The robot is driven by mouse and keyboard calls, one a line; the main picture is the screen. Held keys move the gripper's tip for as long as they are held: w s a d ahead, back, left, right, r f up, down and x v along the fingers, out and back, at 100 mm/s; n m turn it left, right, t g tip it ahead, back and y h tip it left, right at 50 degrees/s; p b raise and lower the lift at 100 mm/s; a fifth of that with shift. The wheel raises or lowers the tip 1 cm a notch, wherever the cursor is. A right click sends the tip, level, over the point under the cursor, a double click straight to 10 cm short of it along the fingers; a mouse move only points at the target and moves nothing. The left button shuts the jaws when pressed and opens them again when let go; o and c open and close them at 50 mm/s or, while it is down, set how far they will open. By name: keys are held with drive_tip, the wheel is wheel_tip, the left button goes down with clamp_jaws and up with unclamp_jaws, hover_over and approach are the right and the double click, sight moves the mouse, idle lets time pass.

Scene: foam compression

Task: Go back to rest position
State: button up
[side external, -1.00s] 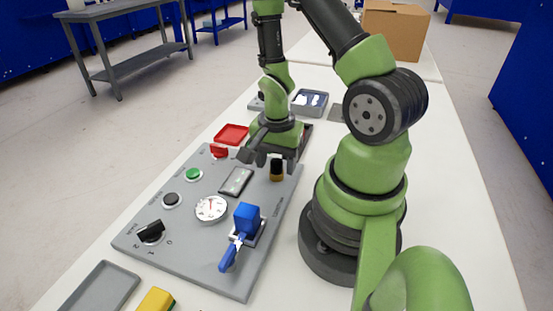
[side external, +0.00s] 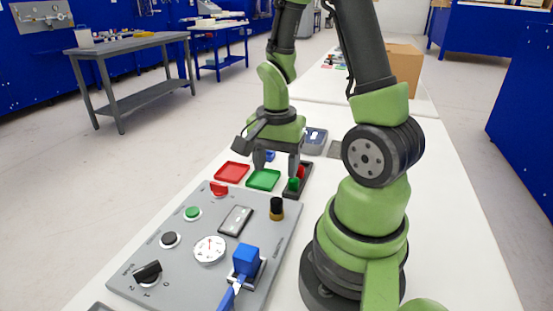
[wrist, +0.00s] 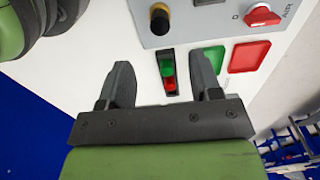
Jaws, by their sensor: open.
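My gripper (side external: 276,166) is open and empty, pointing down above the table beyond the far edge of the grey control panel (side external: 180,278). In the wrist view, its two dark fingers (wrist: 160,64) are spread apart with nothing between the tips. A narrow black holder (side external: 291,194) with a red and a green piece lies below and close to the right finger in the side view. The holder also shows beyond the fingers in the wrist view (wrist: 163,54). Whether a finger touches it cannot be told from the side view.
A red tray (side external: 232,173) and a green tray (side external: 263,180) lie beyond the panel. The panel carries a blue block (side external: 246,260) with a lever, a gauge (side external: 209,250), a black knob (side external: 277,208) and buttons. A grey-blue bin (side external: 315,141) and cardboard box (side external: 404,68) stand farther back.

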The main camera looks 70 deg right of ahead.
drive_tip(key=s+a+r+n+t+y, duration=0.1)
drive_tip(key=a+r+n+t, duration=0.2)
drive_tip(key=a+r+n, duration=0.3)
drive_tip(key=s+a+r+n+t+y, duration=0.1)
drive_tip(key=a+r+n+t, duration=0.3)
drive_tip(key=r, duration=0.7)
drive_tip(key=a+n, duration=0.2)
drive_tip(key=n, duration=0.2)
drive_tip(key=shift+s+a+r, duration=0.35)
drive_tip(key=shift+a, duration=0.05)
drive_tip(key=shift+c, duration=0.4)
